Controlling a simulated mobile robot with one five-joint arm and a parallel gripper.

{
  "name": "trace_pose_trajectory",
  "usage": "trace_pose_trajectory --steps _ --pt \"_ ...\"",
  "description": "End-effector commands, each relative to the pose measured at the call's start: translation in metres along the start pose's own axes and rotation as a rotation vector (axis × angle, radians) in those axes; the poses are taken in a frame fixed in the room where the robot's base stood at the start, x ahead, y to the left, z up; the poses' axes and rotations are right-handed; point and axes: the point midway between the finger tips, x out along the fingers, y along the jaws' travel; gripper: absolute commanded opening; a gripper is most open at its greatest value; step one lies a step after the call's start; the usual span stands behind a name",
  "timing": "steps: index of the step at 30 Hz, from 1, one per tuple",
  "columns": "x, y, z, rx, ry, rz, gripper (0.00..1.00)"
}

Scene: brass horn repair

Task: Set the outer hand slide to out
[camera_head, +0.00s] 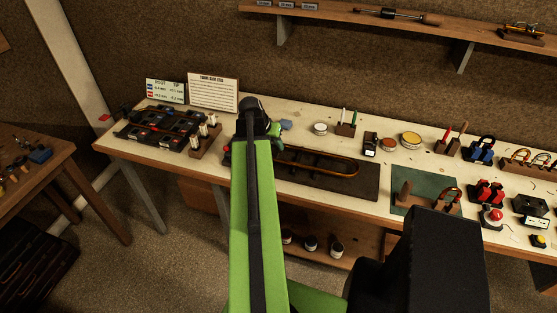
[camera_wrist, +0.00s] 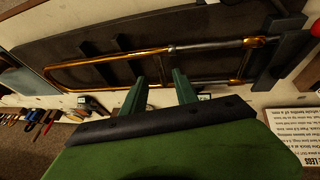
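The outer hand slide (camera_head: 325,157) is a long brass U lying on a dark mat (camera_head: 352,187) on the bench. In the wrist view the brass hand slide (camera_wrist: 110,57) has its bow at the left, and silver inner tube (camera_wrist: 208,45) shows to its right. A brass fitting (camera_wrist: 255,42) is at the right end. My gripper (camera_wrist: 160,90) is open and empty, its two dark green fingers apart. The fingertips appear near the lower tube; I cannot tell whether they touch it.
Dark blocks (camera_wrist: 287,48) stand by the slide. A wooden holder (camera_head: 205,137) and a black tray (camera_head: 160,128) are left of my arm. Tins (camera_head: 411,139) stand behind the mat, and a green mat (camera_head: 425,182) lies to its right. A shelf (camera_head: 370,16) hangs above.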

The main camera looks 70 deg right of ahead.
Motion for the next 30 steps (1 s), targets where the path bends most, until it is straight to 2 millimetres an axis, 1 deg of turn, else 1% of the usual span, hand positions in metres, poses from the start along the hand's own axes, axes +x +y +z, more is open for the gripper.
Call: trace_pose_trajectory --steps 1,3,7,10,16,17,24,25,30 --pt "0.022 -0.003 0.003 0.001 0.0 0.0 0.35" --pt "0.036 -0.003 0.003 0.0 0.0 0.0 0.35" --pt "0.052 -0.002 0.002 0.0 0.0 0.0 0.35" --pt "0.055 -0.001 0.001 -0.001 0.0 -0.001 0.35" --pt "0.053 -0.001 0.0 -0.001 0.0 -0.001 0.35" --pt "0.053 -0.001 0.0 -0.002 0.0 -0.001 0.34" --pt "0.053 -0.001 0.0 -0.002 0.0 -0.001 0.02" --pt "0.053 -0.001 0.0 -0.002 0.0 -0.001 0.0" --pt "0.053 -0.001 0.0 -0.002 0.0 -0.001 0.0"
